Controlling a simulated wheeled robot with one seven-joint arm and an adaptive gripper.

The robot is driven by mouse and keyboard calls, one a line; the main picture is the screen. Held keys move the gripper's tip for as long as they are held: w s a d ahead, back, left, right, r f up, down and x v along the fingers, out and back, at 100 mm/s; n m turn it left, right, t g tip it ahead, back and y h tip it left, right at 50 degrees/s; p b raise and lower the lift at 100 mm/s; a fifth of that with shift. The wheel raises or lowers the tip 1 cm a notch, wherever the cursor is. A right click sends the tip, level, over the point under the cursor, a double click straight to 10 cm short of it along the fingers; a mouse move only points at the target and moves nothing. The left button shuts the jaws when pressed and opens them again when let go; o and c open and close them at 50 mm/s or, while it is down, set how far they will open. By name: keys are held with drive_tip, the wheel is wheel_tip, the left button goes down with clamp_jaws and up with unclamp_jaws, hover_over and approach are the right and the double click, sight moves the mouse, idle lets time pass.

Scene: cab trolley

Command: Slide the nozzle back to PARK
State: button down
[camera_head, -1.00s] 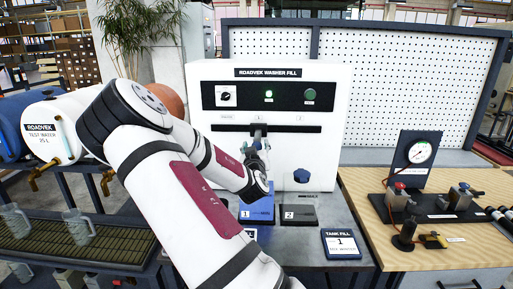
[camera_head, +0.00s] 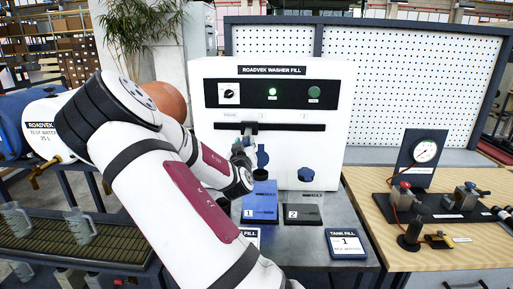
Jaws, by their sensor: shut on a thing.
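The white washer fill machine (camera_head: 335,150) has a black horizontal rail (camera_head: 295,127) with small labels above it, the leftmost appearing to read PARK. The nozzle's grey carriage (camera_head: 250,128) sits on the rail between the leftmost label and the 1 position. My gripper (camera_head: 243,147) is just below the rail, shut on the nozzle. My arm comes from the lower left and hides part of the machine's lower left side. The nozzle's lower part is hard to make out behind the gripper.
A blue tank (camera_head: 260,202) marked 1 and a dark tank (camera_head: 301,213) marked 2 stand below the rail. A TANK FILL card (camera_head: 346,243) lies at the bench front. A wooden bench with a gauge (camera_head: 425,151) is at right.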

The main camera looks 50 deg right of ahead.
drive_tip(key=w+a+b, duration=0.2)
drive_tip(key=w+a, duration=0.3)
drive_tip(key=w, duration=0.1)
drive_tip(key=shift+w+a, duration=0.25)
drive_tip(key=shift+r, duration=0.1)
drive_tip(key=c, duration=1.2)
unclamp_jaws()
drive_tip(key=shift+w, duration=0.1)
drive_tip(key=v, duration=1.2)
